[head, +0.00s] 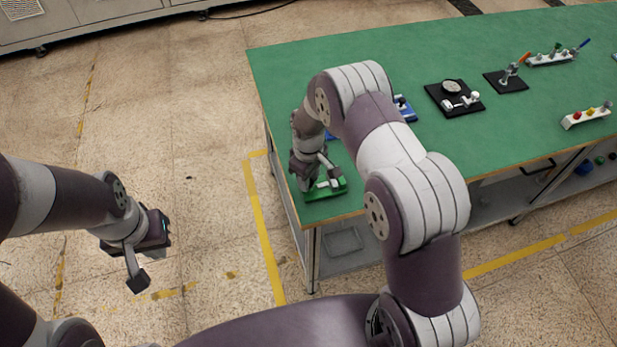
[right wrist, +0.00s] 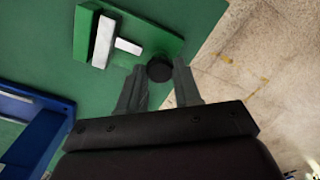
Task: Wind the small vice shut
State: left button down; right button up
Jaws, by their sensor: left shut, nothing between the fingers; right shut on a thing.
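The small green vice (head: 325,190) sits at the near left corner of the green table. In the right wrist view the vice (right wrist: 150,38) shows a green base, a long pale bar against a green jaw and a shorter pale block beside it. A dark round knob (right wrist: 160,68) is at its end. My right gripper (right wrist: 158,76) is shut on this knob, one finger on each side. In the head view my right gripper (head: 307,184) is over the vice and partly hides it. My left gripper (head: 164,232) is shut and empty, above the floor left of the table.
A blue object (head: 404,108) stands behind my right arm; a blue frame (right wrist: 35,130) shows in the wrist view. A black plate with a dial (head: 452,96), a small black stand (head: 507,80) and a white rack (head: 587,116) stand further right. The floor left of the table is clear.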

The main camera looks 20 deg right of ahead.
jog(key=shift+m, duration=2)
jog(key=o, duration=1)
jog(key=shift+o, duration=0.2)
jog(key=shift+r, duration=0.1)
notch_tip(320, 180, up, 12)
jog(key=b, duration=0.2)
jog(key=shift+r, duration=0.25)
